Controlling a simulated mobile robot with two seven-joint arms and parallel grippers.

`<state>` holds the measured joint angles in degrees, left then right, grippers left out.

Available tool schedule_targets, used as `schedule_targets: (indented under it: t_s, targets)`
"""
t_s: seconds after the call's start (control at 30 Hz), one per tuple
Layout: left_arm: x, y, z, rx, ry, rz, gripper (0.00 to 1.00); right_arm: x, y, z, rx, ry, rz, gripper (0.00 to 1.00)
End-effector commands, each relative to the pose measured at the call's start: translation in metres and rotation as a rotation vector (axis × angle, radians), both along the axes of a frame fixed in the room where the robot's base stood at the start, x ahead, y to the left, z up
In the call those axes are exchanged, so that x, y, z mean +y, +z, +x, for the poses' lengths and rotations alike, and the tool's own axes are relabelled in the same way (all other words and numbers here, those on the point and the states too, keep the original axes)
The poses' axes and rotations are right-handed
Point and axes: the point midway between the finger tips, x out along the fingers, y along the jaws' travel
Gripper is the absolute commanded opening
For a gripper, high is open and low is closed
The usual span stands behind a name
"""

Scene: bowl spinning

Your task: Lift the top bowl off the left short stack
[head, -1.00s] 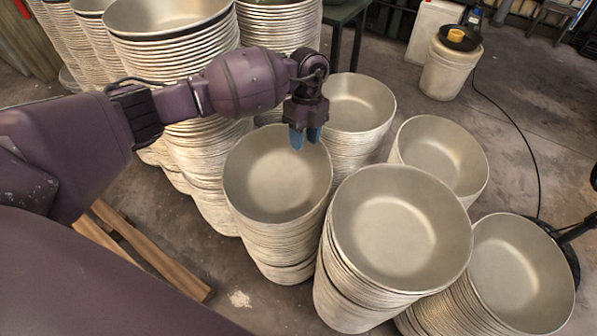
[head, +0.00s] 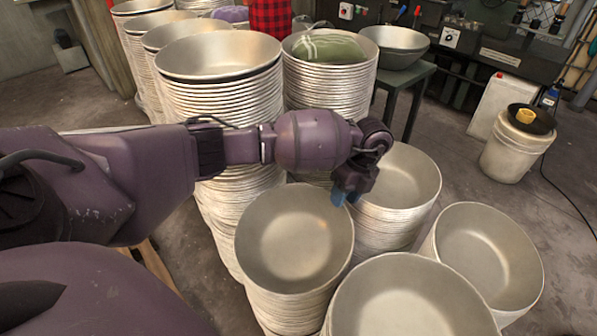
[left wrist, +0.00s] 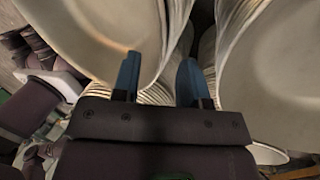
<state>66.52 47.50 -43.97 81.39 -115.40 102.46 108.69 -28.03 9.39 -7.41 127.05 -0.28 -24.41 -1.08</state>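The left short stack of pale metal bowls stands in the middle of the head view, its top bowl (head: 293,240) empty and upright. My left gripper (head: 340,197) is at the far right part of that bowl's rim, pointing down. In the left wrist view the gripper (left wrist: 158,80) has its two blue fingers apart. One finger lies over the inside of a bowl (left wrist: 95,30) and the other is outside its rim, so they straddle the wall. I see no clear contact. My right gripper is not in view.
Short stacks stand close by, behind (head: 405,178), right (head: 488,255) and in front (head: 410,300). Tall bowl stacks (head: 222,100) rise behind my left arm; one holds a green cushion (head: 328,48). A white bucket (head: 512,150) stands on open floor at right.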

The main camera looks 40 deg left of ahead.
Motion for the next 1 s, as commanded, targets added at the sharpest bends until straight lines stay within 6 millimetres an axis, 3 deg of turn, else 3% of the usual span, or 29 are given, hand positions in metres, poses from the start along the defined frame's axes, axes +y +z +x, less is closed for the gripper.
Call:
schedule_targets:
  t_s: [0.17,0.47,0.73,0.77,1.0]
  targets:
    - [0.002,-0.009,-0.004,0.000,-0.001,-0.001,0.40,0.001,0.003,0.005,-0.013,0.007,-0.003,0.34]
    - [0.009,-0.047,-0.019,0.005,0.000,-0.002,0.40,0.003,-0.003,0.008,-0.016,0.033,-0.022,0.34]
    - [0.009,-0.047,-0.018,-0.005,0.000,-0.001,0.40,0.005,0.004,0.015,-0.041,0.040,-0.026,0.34]
    - [0.009,-0.047,-0.018,-0.005,0.000,-0.001,0.38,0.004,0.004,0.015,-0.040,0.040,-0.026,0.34]
    - [0.009,-0.047,-0.019,-0.004,-0.001,-0.002,0.01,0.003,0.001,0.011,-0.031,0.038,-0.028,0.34]
